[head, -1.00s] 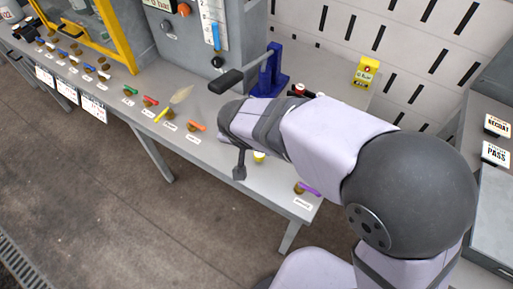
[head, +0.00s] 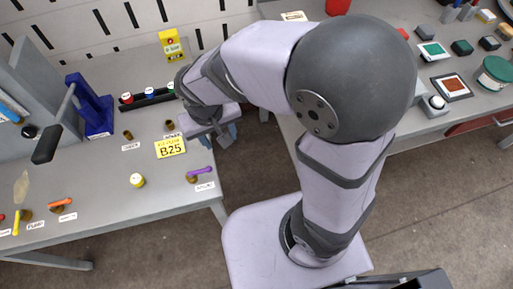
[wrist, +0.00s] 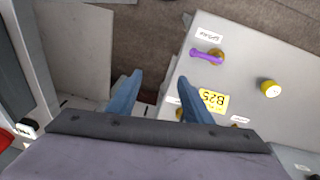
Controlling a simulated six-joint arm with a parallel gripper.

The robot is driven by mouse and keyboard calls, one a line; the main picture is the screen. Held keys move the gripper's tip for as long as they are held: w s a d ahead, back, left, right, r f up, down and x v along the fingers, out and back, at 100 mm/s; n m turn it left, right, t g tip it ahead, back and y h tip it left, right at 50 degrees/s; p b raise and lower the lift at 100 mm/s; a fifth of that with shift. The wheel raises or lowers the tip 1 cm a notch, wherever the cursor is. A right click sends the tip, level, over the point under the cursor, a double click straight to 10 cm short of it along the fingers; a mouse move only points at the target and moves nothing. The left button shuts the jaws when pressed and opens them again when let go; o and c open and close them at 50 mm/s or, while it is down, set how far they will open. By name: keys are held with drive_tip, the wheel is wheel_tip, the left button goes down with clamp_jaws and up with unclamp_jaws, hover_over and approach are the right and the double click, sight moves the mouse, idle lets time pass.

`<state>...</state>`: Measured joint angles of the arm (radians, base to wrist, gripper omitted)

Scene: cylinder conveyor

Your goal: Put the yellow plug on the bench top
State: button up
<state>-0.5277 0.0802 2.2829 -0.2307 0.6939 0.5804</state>
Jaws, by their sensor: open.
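The yellow plug (head: 138,181) is a short yellow cylinder with a pale top. It stands upright on the grey bench top (head: 105,205), near the front edge, left of the purple handle. It also shows in the wrist view (wrist: 270,88), at the right. My gripper (wrist: 158,85) is open and empty. Its blue fingers point down by the bench's right end, over the gap, apart from the plug. In the head view my gripper (head: 226,134) is partly hidden by my wrist.
A black rack (head: 135,105) holds red, blue and green-topped plugs. A yellow B25 card (head: 170,148) and a purple handle (head: 200,171) lie near the plug. A blue lever press (head: 90,108) stands at left. Another bench (head: 480,105) with several items is at right.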

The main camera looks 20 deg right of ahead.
drive_tip(key=s+d+g, duration=0.1)
drive_tip(key=s+d, duration=0.3)
drive_tip(key=d, duration=0.2)
drive_tip(key=s+d+f+m, duration=0.1)
drive_tip(key=s+d, duration=0.2)
drive_tip(key=d, duration=0.4)
drive_tip(key=shift+s+g+y, duration=0.35)
drive_tip(key=shift+g+y, duration=0.05)
wheel_tip(320, 180, up, 4)
drive_tip(key=p, duration=0.4)
